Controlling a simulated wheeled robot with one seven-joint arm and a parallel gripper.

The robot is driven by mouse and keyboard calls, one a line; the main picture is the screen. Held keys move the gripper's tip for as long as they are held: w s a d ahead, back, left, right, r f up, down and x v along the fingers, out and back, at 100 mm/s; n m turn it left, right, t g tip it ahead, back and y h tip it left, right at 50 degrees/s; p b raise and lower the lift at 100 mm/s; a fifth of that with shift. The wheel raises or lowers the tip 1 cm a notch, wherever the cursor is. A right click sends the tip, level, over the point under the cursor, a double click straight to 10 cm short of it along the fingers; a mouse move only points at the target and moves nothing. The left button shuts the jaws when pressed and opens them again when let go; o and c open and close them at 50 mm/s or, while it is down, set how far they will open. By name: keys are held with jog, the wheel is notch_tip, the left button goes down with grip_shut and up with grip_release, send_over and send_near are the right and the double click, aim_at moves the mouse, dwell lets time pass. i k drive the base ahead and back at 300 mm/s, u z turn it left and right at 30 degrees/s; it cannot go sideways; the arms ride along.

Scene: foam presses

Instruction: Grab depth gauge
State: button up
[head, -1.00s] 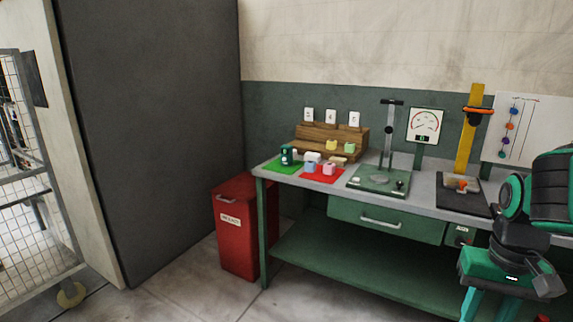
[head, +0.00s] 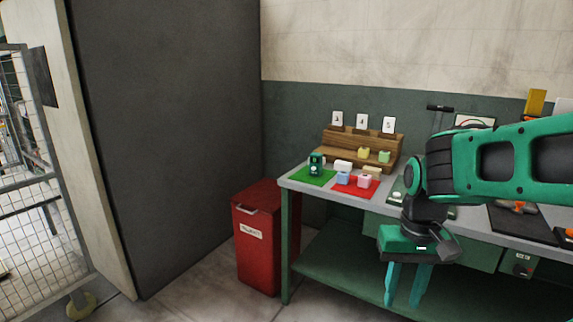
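A small dark green device with a pale round face, which looks like the depth gauge (head: 316,164), stands upright on a green mat (head: 301,178) at the left end of the workbench. My gripper (head: 404,298) hangs to the right of it and lower in the picture, in front of the bench. Its two teal fingers point down and stand apart with nothing between them. My arm hides much of the middle of the bench and the press there.
A red mat (head: 344,190) beside the green one holds small foam blocks. A wooden stepped rack (head: 340,145) with numbered cards stands behind. A red bin (head: 258,240) stands at the bench's left end. A dark mat (head: 508,226) lies right of my arm.

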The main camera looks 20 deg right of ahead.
aim_at(316, 159)
jog(key=z, duration=0.15)
jog(key=i, duration=0.8)
jog(key=z, duration=0.8)
jog(key=i, duration=0.4)
jog(key=z, duration=0.25)
